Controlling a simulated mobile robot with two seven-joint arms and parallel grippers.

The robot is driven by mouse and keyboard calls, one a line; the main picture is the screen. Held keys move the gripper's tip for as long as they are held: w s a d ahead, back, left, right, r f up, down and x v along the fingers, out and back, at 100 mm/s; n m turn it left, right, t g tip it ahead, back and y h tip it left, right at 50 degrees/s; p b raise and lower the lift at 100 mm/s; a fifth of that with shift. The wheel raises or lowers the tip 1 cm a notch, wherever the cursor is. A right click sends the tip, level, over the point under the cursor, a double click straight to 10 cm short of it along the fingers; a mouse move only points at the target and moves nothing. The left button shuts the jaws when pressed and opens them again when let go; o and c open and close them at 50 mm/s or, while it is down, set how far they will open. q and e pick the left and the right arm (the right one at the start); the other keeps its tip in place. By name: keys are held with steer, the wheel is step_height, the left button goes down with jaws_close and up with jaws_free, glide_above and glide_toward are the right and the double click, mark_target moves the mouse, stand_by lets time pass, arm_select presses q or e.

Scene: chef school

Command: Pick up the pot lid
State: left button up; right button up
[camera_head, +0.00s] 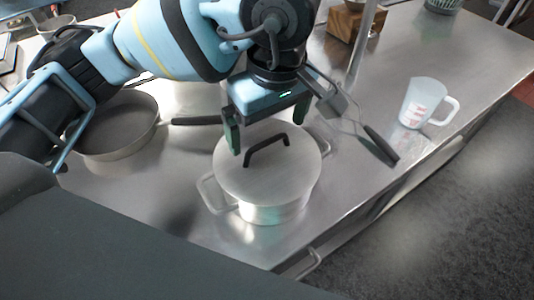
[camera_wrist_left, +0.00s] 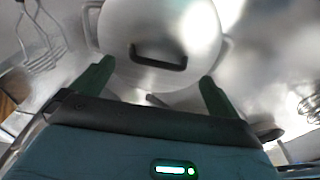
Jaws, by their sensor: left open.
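The pot lid (camera_head: 265,180) is a round brushed-metal disc with a black arched handle (camera_head: 266,147). It sits flat on the silver two-handled pot (camera_head: 272,213) on the steel counter. My left gripper (camera_head: 268,137) is open and empty, with its dark green fingers pointing down at the far side of the lid, near the handle. In the left wrist view, the lid (camera_wrist_left: 165,22) and its handle (camera_wrist_left: 158,62) lie ahead of the spread fingers (camera_wrist_left: 157,73), with the handle lined up between them but not gripped. My right gripper is in neither view.
A frying pan (camera_head: 115,128) stands left of the pot, and its handle reaches toward the pot. A black-handled utensil (camera_head: 380,146) lies to the right. A measuring cup (camera_head: 420,102) stands farther right. A wooden block (camera_head: 345,22) is at the back. The counter's front edge runs close by the pot.

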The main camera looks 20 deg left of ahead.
mark_target(268, 141)
arm_select(q)
steer(key=shift+f, duration=0.2)
steer(key=shift+w+a+f+p, duration=0.15)
steer(key=shift+f, duration=1.05)
steer(key=shift+w+a+f+p, duration=0.15)
steer(key=shift+f, duration=1)
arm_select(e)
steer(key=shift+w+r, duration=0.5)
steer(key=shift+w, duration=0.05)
arm_select(q)
steer(key=shift+c, duration=0.3)
steer(key=c, duration=0.7)
steer(key=shift+c, duration=0.4)
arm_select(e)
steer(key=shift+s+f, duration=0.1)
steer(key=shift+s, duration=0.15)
arm_select(q)
steer(key=shift+r, duration=0.15)
